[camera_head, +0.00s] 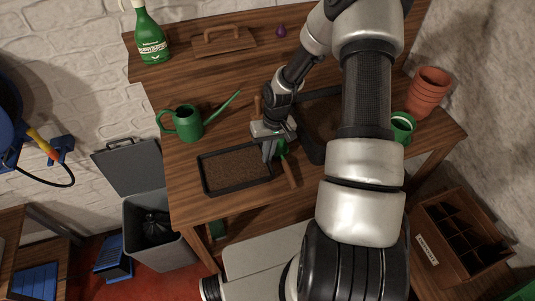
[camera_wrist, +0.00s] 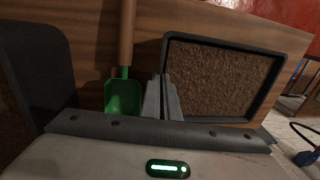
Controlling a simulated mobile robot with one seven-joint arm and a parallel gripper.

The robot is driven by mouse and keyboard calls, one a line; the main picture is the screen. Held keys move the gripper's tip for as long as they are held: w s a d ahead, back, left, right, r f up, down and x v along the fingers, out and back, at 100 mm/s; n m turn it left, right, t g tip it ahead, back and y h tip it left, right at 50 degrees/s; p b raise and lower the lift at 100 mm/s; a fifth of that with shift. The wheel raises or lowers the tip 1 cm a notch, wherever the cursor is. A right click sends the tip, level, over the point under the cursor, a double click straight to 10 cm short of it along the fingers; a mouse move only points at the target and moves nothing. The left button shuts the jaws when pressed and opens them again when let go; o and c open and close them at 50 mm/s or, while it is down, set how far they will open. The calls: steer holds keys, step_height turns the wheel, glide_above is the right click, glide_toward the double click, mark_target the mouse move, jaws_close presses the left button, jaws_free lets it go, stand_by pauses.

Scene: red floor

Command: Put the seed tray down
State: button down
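The seed tray, a black rectangular tray (camera_head: 204,178) filled with brown soil, is over the front left of the wooden bench. It also shows right of centre in the wrist view (camera_wrist: 222,117). My gripper (camera_head: 269,152) is at the tray's right-hand edge, pointing down. In the wrist view my fingers (camera_wrist: 163,95) are close together at the near side rim, and the rim runs in between them. I cannot tell whether the tray's underside touches the bench.
A green trowel (camera_wrist: 123,95) lies right beside my gripper. A larger dark tray (camera_head: 308,147) is partly hidden behind my arm. A green watering can (camera_head: 187,124), wooden float (camera_head: 222,42), spray bottle (camera_head: 149,37) and terracotta pots (camera_head: 428,90) stand around. The bench's front left is bare.

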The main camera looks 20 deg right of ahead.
steer(key=shift+f, duration=0.2)
steer(key=c, duration=2)
jaws_free()
steer(key=shift+c, duration=0.2)
steer(key=shift+r, duration=0.1)
